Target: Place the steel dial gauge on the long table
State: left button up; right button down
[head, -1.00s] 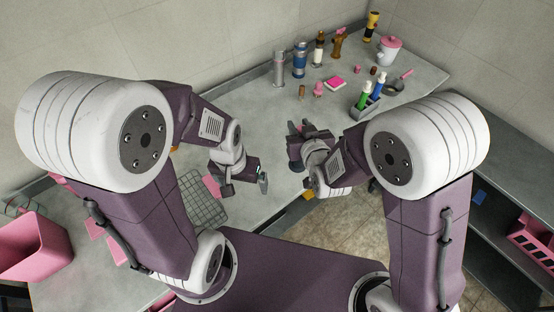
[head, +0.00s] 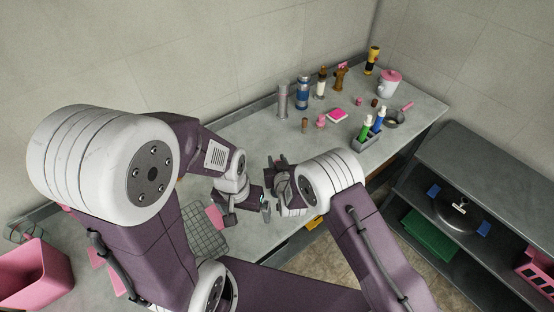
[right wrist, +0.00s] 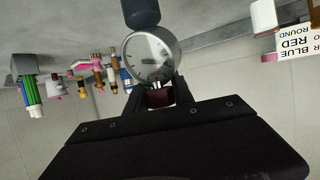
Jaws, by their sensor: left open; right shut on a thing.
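The steel dial gauge (right wrist: 150,62) shows in the right wrist view as a round pale dial with a steel rim, held between the fingers of my right gripper (right wrist: 160,92). A dark blue rounded piece (right wrist: 141,13) adjoins its rim. In the head view my right gripper (head: 279,178) is over the grey long table (head: 250,133), near its front edge; the gauge is hard to make out there. My left gripper (head: 247,211) is open and empty, lower and to the left, close to the right one.
A wire rack (head: 207,236) and pink bin (head: 35,272) are at left. Shelves (head: 465,165) stand at right.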

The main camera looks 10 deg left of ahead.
jog(key=shift+f+b, duration=0.2)
jog(key=shift+b, duration=0.1)
jog(key=c, duration=1.1)
grip_release()
jog(key=shift+r, duration=0.15)
jog(key=shift+r, duration=0.15)
jog(key=b+v, duration=0.2)
jog(key=b, duration=0.1)
jog(key=b+v, duration=0.2)
jog(key=shift+s+f, duration=0.1)
jog(key=shift+f, duration=0.25)
jog(key=b+v, duration=0.2)
jog(key=v, duration=0.6)
jog(key=shift+d+r+b, duration=0.1)
jog(key=shift+r+b, duration=0.15)
jog(key=shift+b, duration=0.15)
